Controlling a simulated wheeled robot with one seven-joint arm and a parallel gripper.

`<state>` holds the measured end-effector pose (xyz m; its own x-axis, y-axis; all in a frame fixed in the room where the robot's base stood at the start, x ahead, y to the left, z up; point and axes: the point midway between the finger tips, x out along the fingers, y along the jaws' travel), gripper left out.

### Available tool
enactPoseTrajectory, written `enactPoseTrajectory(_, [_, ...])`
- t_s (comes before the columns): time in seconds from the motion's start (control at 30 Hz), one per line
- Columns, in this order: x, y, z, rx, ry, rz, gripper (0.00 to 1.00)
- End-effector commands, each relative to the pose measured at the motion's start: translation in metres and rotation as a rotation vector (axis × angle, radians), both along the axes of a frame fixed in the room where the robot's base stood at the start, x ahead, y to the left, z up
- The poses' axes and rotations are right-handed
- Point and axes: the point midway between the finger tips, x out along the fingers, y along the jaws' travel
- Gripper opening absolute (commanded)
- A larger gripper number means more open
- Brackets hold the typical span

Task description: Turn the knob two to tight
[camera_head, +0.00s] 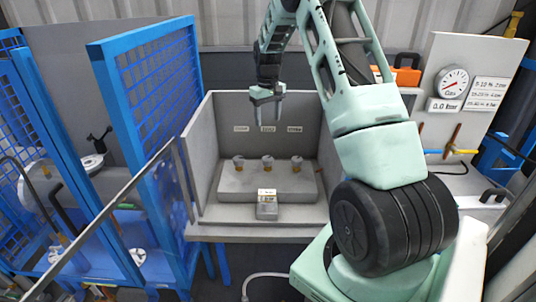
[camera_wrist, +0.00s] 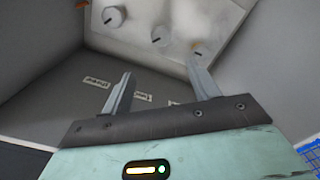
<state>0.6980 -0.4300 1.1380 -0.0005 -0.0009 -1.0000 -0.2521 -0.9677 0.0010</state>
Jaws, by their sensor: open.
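Three small grey knobs stand in a row on a grey block (camera_head: 230,184) inside an open-fronted grey box. The middle knob, which I take as knob two (camera_head: 267,165), also shows in the wrist view (camera_wrist: 161,36); the outer knobs are one on the left (camera_head: 238,163) and one on the right (camera_head: 297,164). My gripper (camera_head: 267,94) is open and empty, above the knobs and apart from them. It also shows in the wrist view (camera_wrist: 160,70), with the middle knob beyond the gap between its fingertips. I cannot read the knob's setting.
Small labels (camera_head: 267,129) are on the box's back wall above the knobs. A labelled small block (camera_head: 267,211) stands in front. The box's side walls (camera_head: 201,150) rise on both sides. A blue mesh gate (camera_head: 150,100) stands left; a gauge (camera_head: 452,82) is at right.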

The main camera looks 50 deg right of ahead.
Motion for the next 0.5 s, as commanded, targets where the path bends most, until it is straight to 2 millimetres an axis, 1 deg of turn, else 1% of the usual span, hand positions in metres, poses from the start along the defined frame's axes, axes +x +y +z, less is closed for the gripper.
enactPoseTrajectory(0.17, [-0.001, 0.001, -0.031, 0.003, 0.005, 0.001, 0.60])
enactPoseTrajectory(0.5, [-0.001, 0.002, -0.102, 0.004, 0.004, 0.001, 0.60])
